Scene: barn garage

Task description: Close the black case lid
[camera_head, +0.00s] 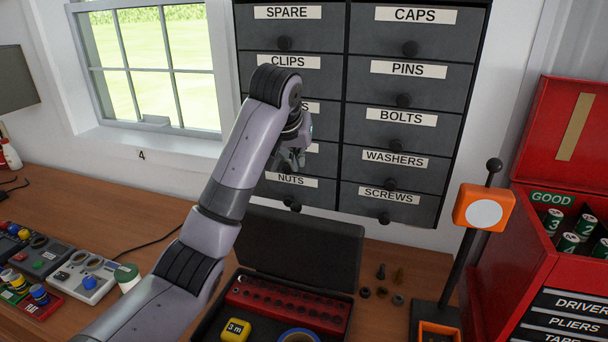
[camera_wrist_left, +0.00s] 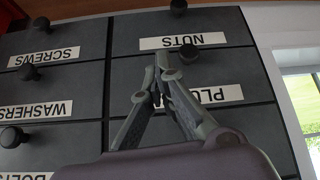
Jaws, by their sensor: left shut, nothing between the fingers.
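The black case (camera_head: 211,308) lies open on the bench at the lower middle of the head view. Its lid (camera_head: 318,245) stands raised at the back, in front of the drawers. A red socket rail (camera_head: 290,305), a yellow tape measure (camera_head: 236,330) and a blue tape roll (camera_head: 299,335) lie in the case. My left gripper (camera_head: 290,158) is above and behind the lid, close to the drawer fronts, with its fingers shut and empty. In the left wrist view the shut gripper (camera_wrist_left: 163,75) is in front of the NUTS and PLUGS drawers. The right gripper is not in view.
The labelled drawer cabinet (camera_head: 345,100) hangs right behind my left gripper. An orange-headed stand (camera_head: 480,210) and a red toolbox (camera_head: 560,200) are on the right. Loose bolts and nuts (camera_head: 382,280) lie right of the case. Electronic modules (camera_head: 85,277) sit on the left.

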